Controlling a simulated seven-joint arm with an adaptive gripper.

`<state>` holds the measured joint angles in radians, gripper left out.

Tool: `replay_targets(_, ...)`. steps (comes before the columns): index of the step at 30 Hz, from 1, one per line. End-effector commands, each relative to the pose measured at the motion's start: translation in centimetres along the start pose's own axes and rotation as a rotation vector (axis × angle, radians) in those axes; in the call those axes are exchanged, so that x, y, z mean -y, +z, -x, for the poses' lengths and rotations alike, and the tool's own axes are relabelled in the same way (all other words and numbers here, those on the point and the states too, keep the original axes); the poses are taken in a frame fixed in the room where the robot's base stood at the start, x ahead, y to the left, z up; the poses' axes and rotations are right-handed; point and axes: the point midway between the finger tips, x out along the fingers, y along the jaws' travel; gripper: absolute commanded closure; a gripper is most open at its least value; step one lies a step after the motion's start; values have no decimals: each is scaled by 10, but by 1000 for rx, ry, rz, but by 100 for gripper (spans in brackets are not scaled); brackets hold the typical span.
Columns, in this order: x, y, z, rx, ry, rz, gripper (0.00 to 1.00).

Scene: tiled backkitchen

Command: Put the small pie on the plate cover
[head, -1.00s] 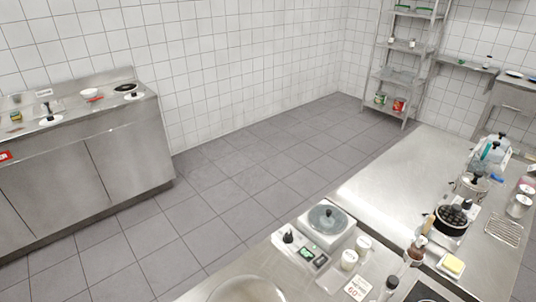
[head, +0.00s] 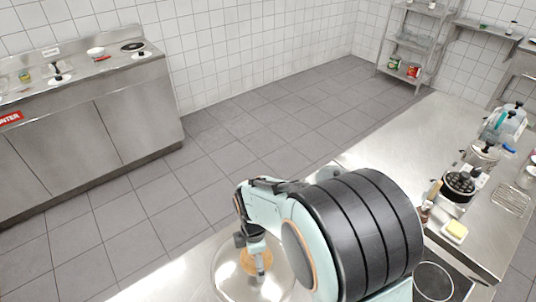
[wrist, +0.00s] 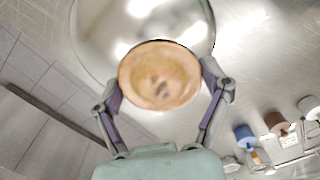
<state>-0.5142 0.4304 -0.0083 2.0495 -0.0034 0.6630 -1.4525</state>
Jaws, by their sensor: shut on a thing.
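The small pie (wrist: 160,75) is round and golden brown with darker marks in its middle. My gripper (wrist: 163,88) is shut on it, with one finger on each side of its rim. In the head view my gripper (head: 257,252) points down, and the pie (head: 264,263) shows only partly below it. The plate cover (head: 223,275) is a shiny, round metal piece on the counter at the bottom of the head view. It also shows behind the pie in the wrist view (wrist: 95,28). The pie appears to be over it; the gap between them cannot be told.
My arm hides much of the near counter. To the right stand a dark round waffle-like pan (head: 459,183), a yellow block on a white dish (head: 456,230) and a wire rack (head: 511,199). The steel counter (head: 400,150) behind my arm is largely clear.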

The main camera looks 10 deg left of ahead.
Motion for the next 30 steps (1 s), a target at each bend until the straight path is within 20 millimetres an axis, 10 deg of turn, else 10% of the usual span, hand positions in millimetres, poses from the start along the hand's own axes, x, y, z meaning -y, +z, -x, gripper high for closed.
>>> replay_targets(15,-26,-3,-60,0,0,0,31)
replay_targets(27,-26,-3,-65,0,2,0,31)
replay_targets(30,-26,-3,-65,0,2,0,0)
